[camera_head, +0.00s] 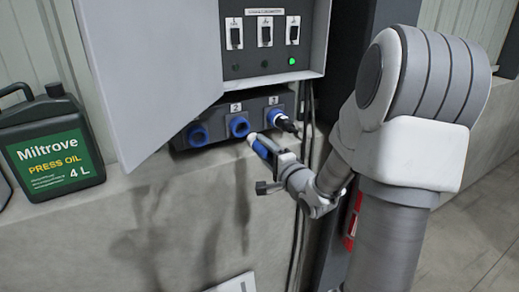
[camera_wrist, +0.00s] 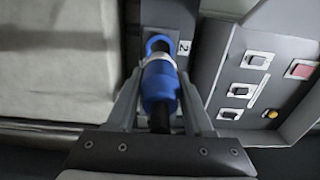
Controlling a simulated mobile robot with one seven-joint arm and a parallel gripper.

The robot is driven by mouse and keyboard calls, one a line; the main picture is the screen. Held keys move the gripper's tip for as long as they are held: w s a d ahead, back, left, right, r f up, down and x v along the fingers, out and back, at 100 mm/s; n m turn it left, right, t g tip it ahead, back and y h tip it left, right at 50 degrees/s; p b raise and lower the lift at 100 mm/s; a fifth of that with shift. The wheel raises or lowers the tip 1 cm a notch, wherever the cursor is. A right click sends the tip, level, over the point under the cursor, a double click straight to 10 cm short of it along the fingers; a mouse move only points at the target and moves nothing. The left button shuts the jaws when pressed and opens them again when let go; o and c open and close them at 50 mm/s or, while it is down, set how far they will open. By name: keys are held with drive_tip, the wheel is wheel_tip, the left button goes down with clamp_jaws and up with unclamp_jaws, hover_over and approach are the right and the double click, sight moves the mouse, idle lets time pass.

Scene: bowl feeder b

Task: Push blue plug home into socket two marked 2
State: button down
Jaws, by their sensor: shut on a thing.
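The blue plug (camera_head: 262,146) has a pale front end and points up and left at socket two (camera_head: 239,126), a blue ring under the label 2. My gripper (camera_head: 274,158) is shut on the plug's body. In the wrist view, the plug (camera_wrist: 160,86) lies between the fingers of my gripper (camera_wrist: 160,101), roughly in line with socket two (camera_wrist: 158,43), beside its 2 label (camera_wrist: 184,47). The pale end is at or just in front of the socket mouth. I cannot tell whether it has entered. The plug hides part of the socket in the wrist view.
An open cabinet door (camera_head: 150,70) hangs above left. A Miltrove oil can (camera_head: 55,145) stands left. Dark cables (camera_head: 307,130) run down at right.

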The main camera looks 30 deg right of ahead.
sight(254, 140)
drive_tip(key=shift+w, duration=0.1)
idle(0.3)
drive_tip(key=shift+w+a, duration=0.1)
drive_tip(key=shift+w, duration=2.7)
drive_tip(key=shift+w, duration=1.4)
idle(3.4)
